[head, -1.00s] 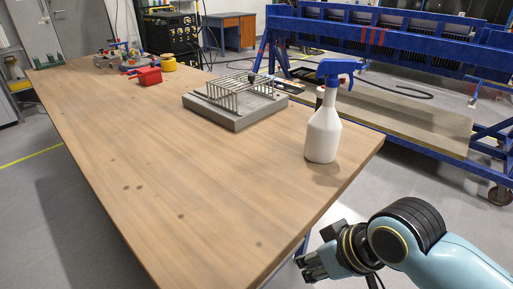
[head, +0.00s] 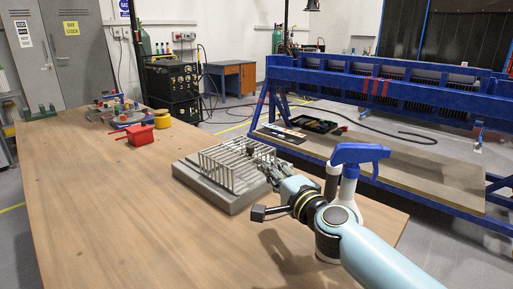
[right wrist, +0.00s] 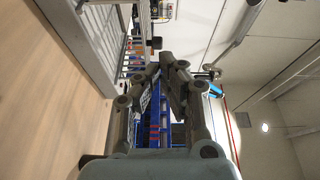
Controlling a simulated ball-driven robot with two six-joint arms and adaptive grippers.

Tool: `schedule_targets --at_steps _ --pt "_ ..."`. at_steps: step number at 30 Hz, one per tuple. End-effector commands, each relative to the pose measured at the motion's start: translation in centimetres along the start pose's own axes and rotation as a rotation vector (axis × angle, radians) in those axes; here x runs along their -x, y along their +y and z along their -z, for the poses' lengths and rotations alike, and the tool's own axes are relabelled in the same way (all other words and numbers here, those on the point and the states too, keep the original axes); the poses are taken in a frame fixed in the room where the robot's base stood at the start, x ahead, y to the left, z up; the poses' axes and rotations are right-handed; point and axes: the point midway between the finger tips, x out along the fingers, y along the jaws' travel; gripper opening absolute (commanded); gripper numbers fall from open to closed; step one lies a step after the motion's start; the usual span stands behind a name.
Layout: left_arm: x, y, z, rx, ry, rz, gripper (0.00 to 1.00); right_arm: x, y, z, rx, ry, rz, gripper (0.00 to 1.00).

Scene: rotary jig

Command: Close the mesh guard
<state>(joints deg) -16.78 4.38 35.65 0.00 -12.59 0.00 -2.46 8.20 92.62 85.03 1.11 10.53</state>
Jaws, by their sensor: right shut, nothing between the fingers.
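The mesh guard (head: 218,170) is a cage of pale metal bars on the grey rotary jig base (head: 203,189), on the table in the middle of the head view. Its bars stand up from the base; I cannot tell its exact angle. My right gripper (head: 265,164) is shut and empty at the guard's right side, hiding part of it and of the jig. I cannot tell whether it touches the bars. In the right wrist view the shut fingers (right wrist: 161,70) point away, with the guard bars (right wrist: 85,42) to their upper left. My left gripper is out of view.
A white spray bottle with a blue head (head: 358,154) stands right of the jig, partly behind my right arm. A red box (head: 139,134) and a yellow roll (head: 162,119) lie farther back. The near left of the wooden table (head: 110,225) is clear.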

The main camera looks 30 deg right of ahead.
Motion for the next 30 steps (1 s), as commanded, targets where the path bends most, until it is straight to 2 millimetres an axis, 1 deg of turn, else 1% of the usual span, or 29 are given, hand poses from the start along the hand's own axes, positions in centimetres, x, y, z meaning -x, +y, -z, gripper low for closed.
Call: schedule_targets --at_steps 2,5,12,14,18,21,24,30 --pt "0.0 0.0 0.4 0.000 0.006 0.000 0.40 -0.7 0.2 0.9 -0.039 0.037 0.000 0.00" --pt "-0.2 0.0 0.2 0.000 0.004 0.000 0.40 -1.7 0.2 1.2 -0.051 0.049 0.001 0.00" --pt "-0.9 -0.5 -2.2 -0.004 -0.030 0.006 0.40 -6.0 0.3 1.3 -0.049 0.047 0.001 0.00" --pt "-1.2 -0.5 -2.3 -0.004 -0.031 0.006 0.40 -7.1 0.3 1.4 -0.049 0.047 0.001 0.00" --pt "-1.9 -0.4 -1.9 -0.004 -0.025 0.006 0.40 -9.1 0.4 1.4 -0.047 0.045 0.001 0.00" --pt "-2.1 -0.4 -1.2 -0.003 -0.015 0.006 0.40 -9.9 0.3 1.4 -0.047 0.045 0.000 0.00" --pt "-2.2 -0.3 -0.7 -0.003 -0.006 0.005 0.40 -10.3 0.2 1.5 -0.047 0.045 0.000 0.00" --pt "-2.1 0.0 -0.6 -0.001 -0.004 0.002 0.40 -10.4 0.2 1.5 -0.047 0.044 0.000 0.00"
